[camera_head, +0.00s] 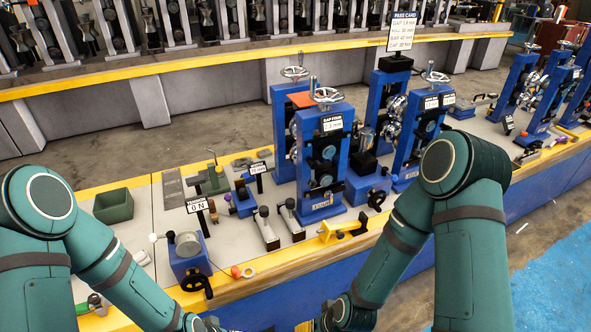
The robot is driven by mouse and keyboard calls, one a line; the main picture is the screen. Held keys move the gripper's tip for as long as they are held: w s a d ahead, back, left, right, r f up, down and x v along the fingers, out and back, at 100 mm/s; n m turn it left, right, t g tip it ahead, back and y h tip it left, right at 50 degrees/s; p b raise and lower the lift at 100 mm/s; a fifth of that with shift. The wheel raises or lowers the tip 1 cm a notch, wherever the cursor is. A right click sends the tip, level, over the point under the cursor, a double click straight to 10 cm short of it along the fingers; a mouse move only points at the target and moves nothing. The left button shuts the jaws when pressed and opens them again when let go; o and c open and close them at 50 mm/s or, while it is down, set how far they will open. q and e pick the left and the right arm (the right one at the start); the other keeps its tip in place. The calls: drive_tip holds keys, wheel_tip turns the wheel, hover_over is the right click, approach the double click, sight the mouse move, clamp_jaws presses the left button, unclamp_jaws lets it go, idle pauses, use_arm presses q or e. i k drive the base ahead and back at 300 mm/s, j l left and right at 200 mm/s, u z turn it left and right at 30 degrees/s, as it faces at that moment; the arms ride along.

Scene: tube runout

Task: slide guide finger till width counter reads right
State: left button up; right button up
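I cannot surely pick out the guide finger or the width counter. A small sign (258,168), too small to read, stands over a low blue fixture (243,203) on the bench. A sign reading 0 N (197,205) stands above a blue unit (190,262) with a black handwheel. A gap sign (332,123) is on the nearest blue roll stand (322,165). My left arm (125,280) and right arm (385,262) run down past the bottom edge in front of the bench. The fingers of both grippers are out of frame.
A pass card (403,30) stands above the roll stands. A green bin (113,206) is at the bench's left. More blue stands (515,85) are at the right.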

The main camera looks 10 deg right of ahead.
sight(241, 191)
drive_tip(key=i+l+z, duration=0.2)
drive_tip(key=i, duration=0.3)
drive_tip(key=i+l+z, duration=0.15)
drive_tip(key=i, duration=0.4)
